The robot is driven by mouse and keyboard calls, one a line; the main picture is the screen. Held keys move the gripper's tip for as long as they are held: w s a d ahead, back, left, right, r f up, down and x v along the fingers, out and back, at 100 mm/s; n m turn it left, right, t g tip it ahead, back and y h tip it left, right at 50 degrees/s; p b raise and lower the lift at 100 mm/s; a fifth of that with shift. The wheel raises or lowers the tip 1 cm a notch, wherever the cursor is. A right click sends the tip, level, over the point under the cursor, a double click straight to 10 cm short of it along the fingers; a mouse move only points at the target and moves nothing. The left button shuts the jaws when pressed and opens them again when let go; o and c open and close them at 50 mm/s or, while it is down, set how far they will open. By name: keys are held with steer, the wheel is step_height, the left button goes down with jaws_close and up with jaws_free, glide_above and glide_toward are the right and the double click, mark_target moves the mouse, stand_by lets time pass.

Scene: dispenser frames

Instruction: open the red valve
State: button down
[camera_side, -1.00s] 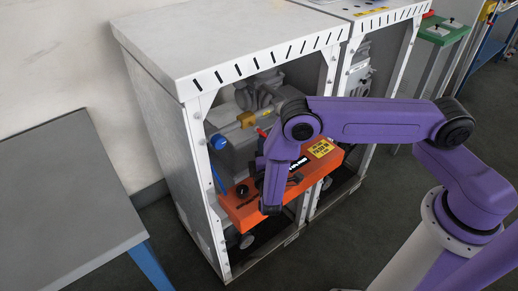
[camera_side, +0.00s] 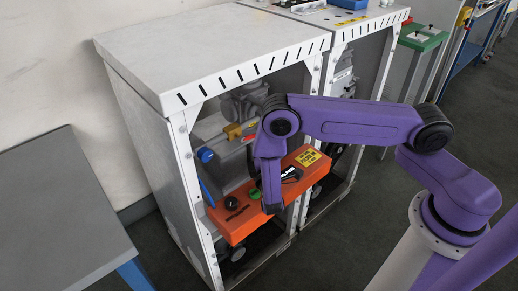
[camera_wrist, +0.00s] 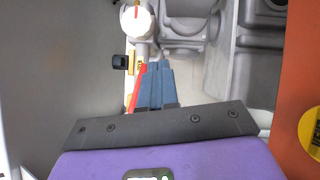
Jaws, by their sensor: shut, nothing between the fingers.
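The red valve handle (camera_wrist: 134,92) shows in the wrist view as a thin red lever just left of my fingers. Its upper end is near a yellow fitting (camera_wrist: 131,62) on grey pipework. My gripper (camera_wrist: 154,68) has blue fingers that are closed together and empty. They lie right beside the lever; whether they touch it I cannot tell. In the side view, my purple wrist hangs in front of the open cabinet and hides my fingers. A yellow fitting (camera_side: 233,131) shows to the left of the wrist, inside the cabinet.
The white cabinet frame (camera_side: 191,190) surrounds the opening. An orange panel (camera_side: 235,222) with black knobs crosses it below, and it stands at the right in the wrist view (camera_wrist: 302,70). A blue cap (camera_side: 205,155) sits at left. A grey table (camera_side: 60,215) stands left.

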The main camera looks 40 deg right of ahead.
steer(key=v, duration=1.7)
steer(key=shift+s, duration=0.2)
steer(key=shift+a, duration=0.15)
